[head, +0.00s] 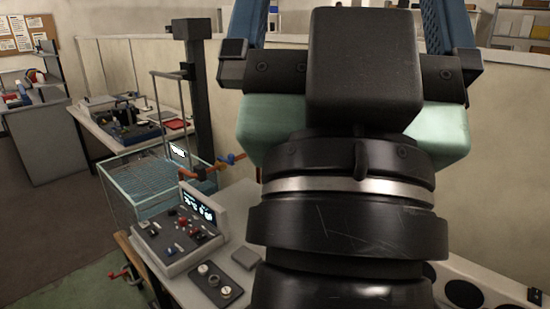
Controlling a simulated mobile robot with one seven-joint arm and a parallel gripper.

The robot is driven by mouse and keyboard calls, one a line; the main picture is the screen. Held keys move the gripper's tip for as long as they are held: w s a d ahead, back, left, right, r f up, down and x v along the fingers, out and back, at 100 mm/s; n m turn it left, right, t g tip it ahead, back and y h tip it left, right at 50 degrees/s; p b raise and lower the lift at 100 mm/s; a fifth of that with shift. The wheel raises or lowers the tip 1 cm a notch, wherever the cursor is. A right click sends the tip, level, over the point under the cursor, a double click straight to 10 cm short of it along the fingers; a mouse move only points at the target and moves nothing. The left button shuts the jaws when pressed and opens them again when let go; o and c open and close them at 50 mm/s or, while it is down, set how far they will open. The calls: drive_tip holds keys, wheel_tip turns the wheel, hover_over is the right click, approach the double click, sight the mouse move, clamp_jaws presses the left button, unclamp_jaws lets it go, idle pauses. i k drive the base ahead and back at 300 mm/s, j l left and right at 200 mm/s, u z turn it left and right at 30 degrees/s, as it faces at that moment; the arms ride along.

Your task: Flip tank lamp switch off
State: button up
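A glass tank (135,205) with bluish water stands left of centre. A dark post (197,100) rises behind it. A grey control console (180,238) with a lit display and several red, black and light controls sits on the table in front of the tank. A flat dark panel (216,285) with round light knobs lies at its front right. I cannot tell which control is the tank lamp switch, or its position. My gripper (347,8) is raised at the centre right, right of the console. Its blue fingers are wide apart; their tips are cut off at the top.
Orange piping (202,173) with a blue handle runs by the tank's right side. A small grey block (246,258) lies on the table near my arm. A bench (112,128) with tools stands farther back left. My arm hides much of the table's right part.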

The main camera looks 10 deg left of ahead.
sight(202, 236)
drive_tip(key=i+j, duration=0.35)
drive_tip(key=i, duration=0.15)
drive_tip(key=i+j+u, duration=0.15)
drive_tip(key=i+j, duration=0.25)
drive_tip(key=i, duration=0.15)
